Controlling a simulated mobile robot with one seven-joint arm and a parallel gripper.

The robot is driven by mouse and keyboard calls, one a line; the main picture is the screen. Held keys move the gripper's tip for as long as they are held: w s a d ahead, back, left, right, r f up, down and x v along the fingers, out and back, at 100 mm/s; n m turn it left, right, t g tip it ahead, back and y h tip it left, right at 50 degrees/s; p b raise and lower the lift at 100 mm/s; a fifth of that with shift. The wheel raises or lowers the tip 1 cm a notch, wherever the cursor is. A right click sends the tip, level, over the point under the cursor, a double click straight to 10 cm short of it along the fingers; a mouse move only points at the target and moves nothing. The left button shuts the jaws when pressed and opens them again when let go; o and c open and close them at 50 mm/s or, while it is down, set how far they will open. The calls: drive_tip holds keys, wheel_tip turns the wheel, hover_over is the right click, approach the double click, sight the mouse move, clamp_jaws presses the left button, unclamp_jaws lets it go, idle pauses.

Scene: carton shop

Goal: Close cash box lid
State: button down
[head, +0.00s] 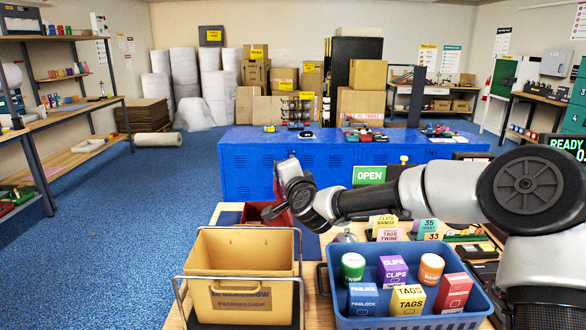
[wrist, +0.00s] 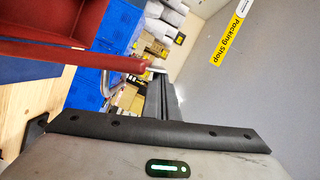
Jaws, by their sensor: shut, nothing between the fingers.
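The red cash box (head: 254,213) sits on the wooden counter behind the brown carton, partly hidden by the carton and my arm. A narrow red panel stands up beside my gripper (head: 276,209) and looks like the raised lid (head: 278,183). My gripper is shut and empty, close to the red panel. In the wrist view, red surfaces of the cash box (wrist: 45,22) fill the upper left, and a red edge ends right by the fingertips (wrist: 157,71). I cannot tell whether they touch.
An open brown carton (head: 240,270) in a metal frame stands front left. A blue crate (head: 410,322) of small boxes and jars stands front right. The OPEN sign (head: 368,175) is behind my arm. Blue lockers (head: 245,165) stand beyond; blue floor at left is clear.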

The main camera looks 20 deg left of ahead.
drive_tip(key=shift+n, duration=0.8)
drive_tip(key=shift+s+a+f+b, duration=0.15)
drive_tip(key=shift+s+a+f, duration=0.1)
drive_tip(key=shift+a, duration=0.55)
drive_tip(key=shift+s+a+f+b, duration=0.2)
drive_tip(key=shift+a, duration=0.55)
drive_tip(key=shift+s+a+f+b, duration=0.15)
drive_tip(key=shift+s+a+f, duration=0.1)
drive_tip(key=shift+a, duration=0.55)
